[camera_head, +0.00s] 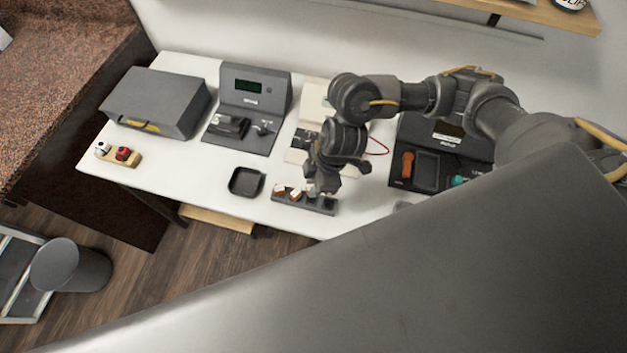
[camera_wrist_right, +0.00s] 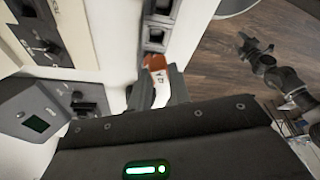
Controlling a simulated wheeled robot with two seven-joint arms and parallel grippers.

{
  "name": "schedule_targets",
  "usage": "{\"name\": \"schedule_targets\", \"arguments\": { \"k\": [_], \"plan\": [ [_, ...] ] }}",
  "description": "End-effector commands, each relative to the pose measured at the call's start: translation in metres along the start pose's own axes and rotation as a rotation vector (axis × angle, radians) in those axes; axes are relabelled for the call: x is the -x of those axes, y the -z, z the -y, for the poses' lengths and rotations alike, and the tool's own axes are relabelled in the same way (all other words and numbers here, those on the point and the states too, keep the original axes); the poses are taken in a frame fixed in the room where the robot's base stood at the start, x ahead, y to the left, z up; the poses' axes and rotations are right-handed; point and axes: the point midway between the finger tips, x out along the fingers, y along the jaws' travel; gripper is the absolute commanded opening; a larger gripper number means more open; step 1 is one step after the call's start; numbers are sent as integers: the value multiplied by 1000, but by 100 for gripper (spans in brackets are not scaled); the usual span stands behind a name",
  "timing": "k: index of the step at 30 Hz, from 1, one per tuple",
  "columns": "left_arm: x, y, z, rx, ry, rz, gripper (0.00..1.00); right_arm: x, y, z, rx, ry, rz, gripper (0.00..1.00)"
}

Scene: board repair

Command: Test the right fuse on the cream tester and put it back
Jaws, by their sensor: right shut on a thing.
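My right gripper (camera_head: 312,188) is low over the dark fuse strip (camera_head: 318,205) at the table's front. In the wrist view the right gripper (camera_wrist_right: 157,92) is shut on a white and orange fuse (camera_wrist_right: 159,72) at the strip (camera_wrist_right: 153,40). I cannot tell whether the fuse is seated or just lifted. In the head view two white and orange pieces (camera_head: 280,190) show at the strip's left part; its right slots look empty. The cream tester (camera_head: 314,96) stands behind, partly hidden by my right arm. It also shows in the wrist view (camera_wrist_right: 82,35).
A black tray (camera_head: 246,181) lies left of the strip. A dark unit with an orange switch (camera_head: 440,155) stands right. A small wooden block (camera_head: 120,156) is far left.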

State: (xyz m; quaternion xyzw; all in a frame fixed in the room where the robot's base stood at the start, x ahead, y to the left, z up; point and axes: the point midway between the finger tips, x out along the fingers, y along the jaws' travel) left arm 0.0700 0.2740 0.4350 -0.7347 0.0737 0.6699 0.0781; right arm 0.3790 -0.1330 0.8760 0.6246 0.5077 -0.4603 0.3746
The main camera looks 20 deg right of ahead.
Motion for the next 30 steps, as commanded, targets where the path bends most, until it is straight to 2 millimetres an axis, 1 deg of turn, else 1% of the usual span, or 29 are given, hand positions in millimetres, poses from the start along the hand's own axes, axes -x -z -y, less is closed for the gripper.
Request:
{"name": "schedule_targets", "arguments": {
  "k": [1, 6, 12, 30],
  "plan": [
    [-4, 0, 0, 0, 0, 0, 57, -5, -2, 0, -1, 1, 0, 0],
    [-10, -1, 0, 0, 0, 0, 57, -16, -5, 0, -1, 2, 1, 0],
    [-14, -1, 0, 0, 0, 0, 57, -24, -8, 0, -1, 0, 1, 0],
    [-14, -1, 0, 0, 0, 0, 57, -25, -8, 0, -1, 0, 0, 0]
  ]
}}
